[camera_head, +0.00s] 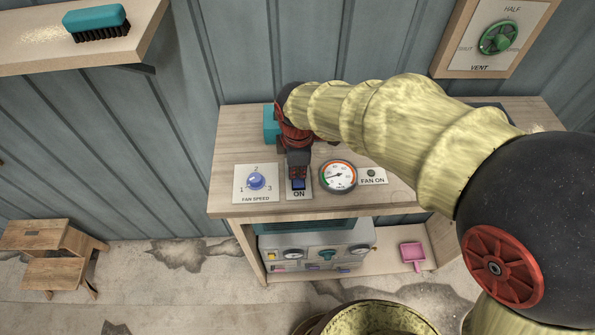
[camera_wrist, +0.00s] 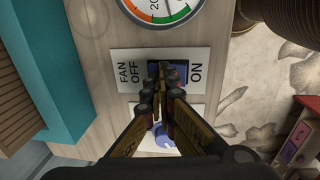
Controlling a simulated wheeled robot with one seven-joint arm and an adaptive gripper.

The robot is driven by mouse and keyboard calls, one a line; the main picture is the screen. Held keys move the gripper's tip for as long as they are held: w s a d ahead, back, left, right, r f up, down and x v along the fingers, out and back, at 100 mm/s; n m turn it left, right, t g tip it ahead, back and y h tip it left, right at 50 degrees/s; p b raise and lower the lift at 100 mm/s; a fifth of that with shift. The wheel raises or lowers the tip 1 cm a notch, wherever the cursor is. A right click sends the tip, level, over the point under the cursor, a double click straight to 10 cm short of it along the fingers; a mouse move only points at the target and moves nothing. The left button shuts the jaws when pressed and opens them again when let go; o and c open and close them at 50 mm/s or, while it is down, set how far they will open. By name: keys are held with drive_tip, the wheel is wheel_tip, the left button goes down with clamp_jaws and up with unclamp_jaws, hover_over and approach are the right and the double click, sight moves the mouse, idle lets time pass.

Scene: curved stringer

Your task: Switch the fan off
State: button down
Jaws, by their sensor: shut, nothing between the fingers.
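The fan switch (camera_head: 299,184) is a blue rocker in a dark frame on a white plate, on the wooden bench. In the wrist view the switch (camera_wrist: 181,72) sits between the labels FAN OFF on the left and ON on the right. My gripper (camera_head: 298,168) points down at the switch, its fingers shut and empty. In the wrist view the fingertips (camera_wrist: 163,75) cover the FAN OFF side of the rocker. I cannot tell whether they touch it. The fingers hide part of the rocker, so its tilt is unclear. The FAN ON lamp (camera_head: 371,173) looks dark.
The fan speed knob (camera_head: 256,181) is left of the switch, and a round gauge (camera_head: 338,177) is right of it. A teal object (camera_head: 270,125) stands behind my gripper. The vent panel (camera_head: 498,37) is on the wall. A shelf (camera_head: 40,45) with a brush is upper left.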

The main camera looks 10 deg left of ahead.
drive_tip(key=shift+s+d+f, duration=0.1)
drive_tip(key=shift+s+f, duration=0.1)
drive_tip(key=shift+s+d, duration=0.2)
drive_tip(key=shift+s, duration=0.5)
drive_tip(key=shift+r, duration=0.1)
drive_tip(key=shift+w+a+r+p, duration=0.1)
drive_tip(key=shift+a+r+p, duration=0.05)
drive_tip(key=shift+r+p, duration=0.3)
wheel_tip(320, 180, up, 13)
drive_tip(key=s, duration=0.1)
drive_tip(key=shift+s+d, duration=0.25)
drive_tip(key=shift+s, duration=0.05)
drive_tip(key=shift+d, duration=0.1)
